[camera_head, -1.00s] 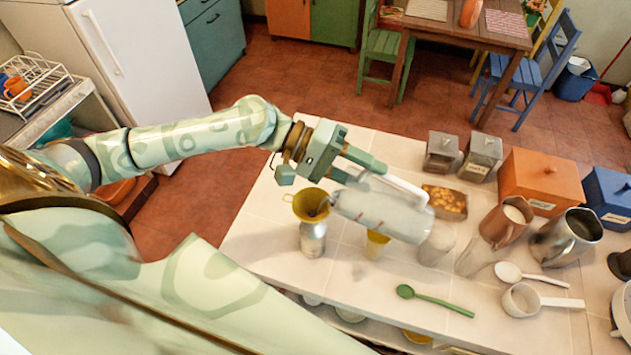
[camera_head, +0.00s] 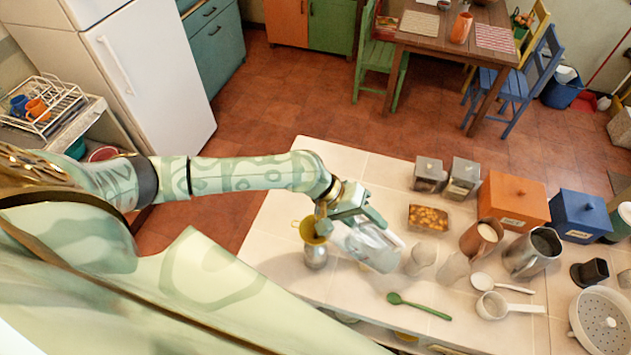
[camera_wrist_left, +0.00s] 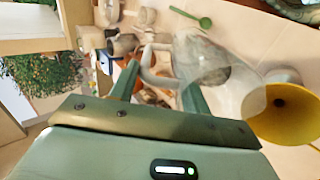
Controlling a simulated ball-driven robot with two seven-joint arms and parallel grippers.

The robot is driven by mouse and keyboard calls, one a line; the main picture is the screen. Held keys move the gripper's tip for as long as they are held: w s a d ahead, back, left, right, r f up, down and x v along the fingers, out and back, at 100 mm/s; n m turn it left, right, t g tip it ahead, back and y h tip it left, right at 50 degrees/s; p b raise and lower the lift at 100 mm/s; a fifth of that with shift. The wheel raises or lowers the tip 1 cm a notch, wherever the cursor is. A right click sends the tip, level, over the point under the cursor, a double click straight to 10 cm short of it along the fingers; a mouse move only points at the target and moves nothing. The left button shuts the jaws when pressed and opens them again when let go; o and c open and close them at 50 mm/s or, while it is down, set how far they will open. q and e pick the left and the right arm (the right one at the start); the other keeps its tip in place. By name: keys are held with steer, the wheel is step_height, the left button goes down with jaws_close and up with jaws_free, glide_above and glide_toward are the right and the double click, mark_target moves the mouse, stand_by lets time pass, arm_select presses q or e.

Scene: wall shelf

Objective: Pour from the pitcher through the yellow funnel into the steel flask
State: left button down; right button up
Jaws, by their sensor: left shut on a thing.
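My left gripper (camera_head: 362,212) is shut on the clear pitcher (camera_head: 374,248), whose white handle shows in the left wrist view. The pitcher is tilted above the counter, just right of the funnel in the head view. The yellow funnel (camera_head: 313,232) sits on the mouth of the steel flask (camera_head: 317,257), which stands on the counter. In the left wrist view the funnel (camera_wrist_left: 285,112) is at the right, beside the pitcher (camera_wrist_left: 205,65). I cannot tell whether anything flows from the pitcher. My right gripper is not in view.
Right of the pitcher stand clear vessels (camera_head: 420,258), a brown jug (camera_head: 481,238) and a steel jug (camera_head: 531,252). A green spoon (camera_head: 420,306) lies in front. Canisters, an orange box (camera_head: 513,200) and a blue box (camera_head: 582,214) line the back. The counter's left end is mostly clear.

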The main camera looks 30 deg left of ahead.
arm_select(q)
steer(key=shift+w+d+r+y, duration=0.25)
steer(key=shift+d+r+y, duration=0.05)
steer(key=shift+d, duration=0.2)
steer(key=shift+w+d+r+y, duration=0.1)
steer(key=shift+d+r+y, duration=0.15)
steer(key=shift+y, duration=0.05)
steer(key=shift+w+d+r+g+y, duration=0.15)
steer(key=shift+d+g+y, duration=0.1)
steer(key=shift+d+y, duration=0.3)
steer(key=shift+w+d+r+g+y, duration=0.15)
steer(key=shift+d+g+y, duration=0.1)
steer(key=shift+d+y, duration=0.25)
steer(key=d+f+y, duration=0.1)
steer(key=w+d+f+y, duration=0.1)
steer(key=d+y, duration=0.1)
steer(key=d+f+g+y, duration=0.1)
steer(key=d, duration=0.1)
steer(key=shift+w+y, duration=0.15)
steer(key=shift+y, duration=0.1)
steer(key=shift+w+d+f+y, duration=0.1)
steer(key=shift+d+f+y, duration=0.25)
steer(key=shift+f+y, duration=0.15)
steer(key=shift+d+f+y, duration=0.1)
steer(key=shift+f+y, duration=0.1)
steer(key=shift+y, duration=0.1)
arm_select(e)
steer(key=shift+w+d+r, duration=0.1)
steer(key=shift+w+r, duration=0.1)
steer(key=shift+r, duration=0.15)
